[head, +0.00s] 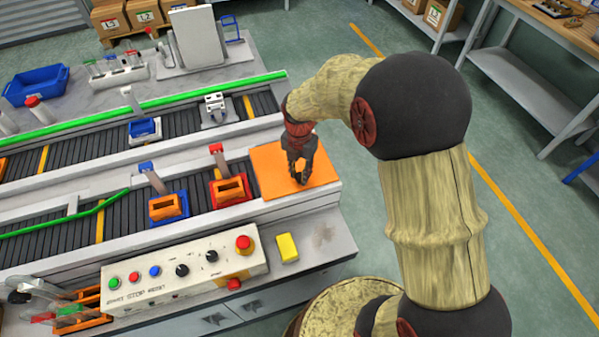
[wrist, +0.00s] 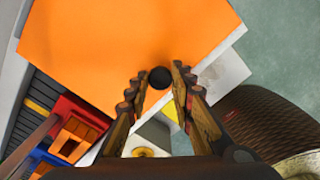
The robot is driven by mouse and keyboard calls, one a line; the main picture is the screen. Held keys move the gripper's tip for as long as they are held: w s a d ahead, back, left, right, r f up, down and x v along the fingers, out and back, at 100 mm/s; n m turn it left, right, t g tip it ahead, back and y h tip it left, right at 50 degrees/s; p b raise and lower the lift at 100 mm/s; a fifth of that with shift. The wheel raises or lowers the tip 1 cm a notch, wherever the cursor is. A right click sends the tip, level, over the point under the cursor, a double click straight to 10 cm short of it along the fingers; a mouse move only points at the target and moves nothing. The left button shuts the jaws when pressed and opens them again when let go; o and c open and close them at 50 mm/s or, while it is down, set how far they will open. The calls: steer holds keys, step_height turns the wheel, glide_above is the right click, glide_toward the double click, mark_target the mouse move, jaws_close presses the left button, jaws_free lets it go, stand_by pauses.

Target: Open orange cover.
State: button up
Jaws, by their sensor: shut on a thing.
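The orange cover (head: 322,171) is a flat panel at the right end of the conveyor line in the head view. It fills the upper part of the wrist view (wrist: 120,40). A round black knob (wrist: 160,77) shows against the cover, between my fingertips. My gripper (head: 300,180) points down over the cover, and in the wrist view my gripper (wrist: 160,83) has its fingers on both sides of the knob, shut on it. The cover looks flat in the head view; whether its edge is raised at all I cannot tell.
A red fixture (head: 229,189) and a blue fixture (head: 168,207) stand on the conveyor left of the cover. A control box (head: 185,268) with buttons and a yellow block (head: 287,247) are in front. Open floor (head: 540,210) lies to the right.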

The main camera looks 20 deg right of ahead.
jaws_close()
steer(key=shift+r, duration=0.1)
steer(key=shift+w+r+g+p, duration=0.2)
steer(key=shift+r+g+p, duration=0.2)
steer(key=shift+r+p, duration=0.65)
steer(key=w+r+g+p, duration=1)
steer(key=w+r+p, duration=0.1)
steer(key=p, duration=1.1)
steer(key=shift+w+r, duration=0.15)
steer(key=shift+w, duration=0.3)
